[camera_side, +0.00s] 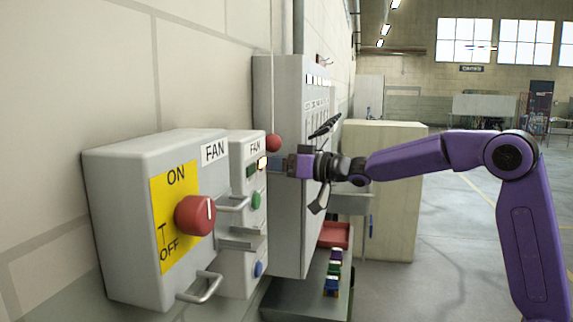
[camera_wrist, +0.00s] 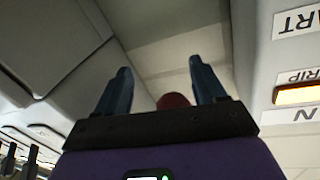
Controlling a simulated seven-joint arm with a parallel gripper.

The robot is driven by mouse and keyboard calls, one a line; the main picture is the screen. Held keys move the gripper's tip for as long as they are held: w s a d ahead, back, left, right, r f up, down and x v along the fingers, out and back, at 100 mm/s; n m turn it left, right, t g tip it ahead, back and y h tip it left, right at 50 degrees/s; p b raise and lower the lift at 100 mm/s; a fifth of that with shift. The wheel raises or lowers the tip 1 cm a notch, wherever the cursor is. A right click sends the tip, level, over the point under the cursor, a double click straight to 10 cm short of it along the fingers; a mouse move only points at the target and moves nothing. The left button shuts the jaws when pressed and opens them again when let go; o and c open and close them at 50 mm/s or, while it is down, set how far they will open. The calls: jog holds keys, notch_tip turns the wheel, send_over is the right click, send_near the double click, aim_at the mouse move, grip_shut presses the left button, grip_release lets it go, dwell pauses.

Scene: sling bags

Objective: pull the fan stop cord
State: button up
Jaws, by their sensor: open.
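The fan stop cord (camera_side: 271,70) hangs as a thin line in the side view and ends in a red ball (camera_side: 273,143). My gripper (camera_side: 272,163) is just below the ball in the picture, close to the box marked FAN. In the wrist view the blue fingers of my gripper (camera_wrist: 159,66) stand apart. The red ball (camera_wrist: 173,100) shows between them, nearer the right finger, its lower part hidden by the dark gripper bar. I cannot tell whether a finger touches the ball.
A grey box with a red ON/OFF knob (camera_side: 195,215) is at the front left. The narrower FAN box (camera_side: 240,220) has coloured buttons and handles sticking out. A tall grey cabinet (camera_side: 290,220) stands behind. A red tray (camera_side: 334,235) and several small blocks lie on a low bench.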

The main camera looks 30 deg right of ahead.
jog(key=v, duration=1.7)
jog(key=shift+s, duration=0.15)
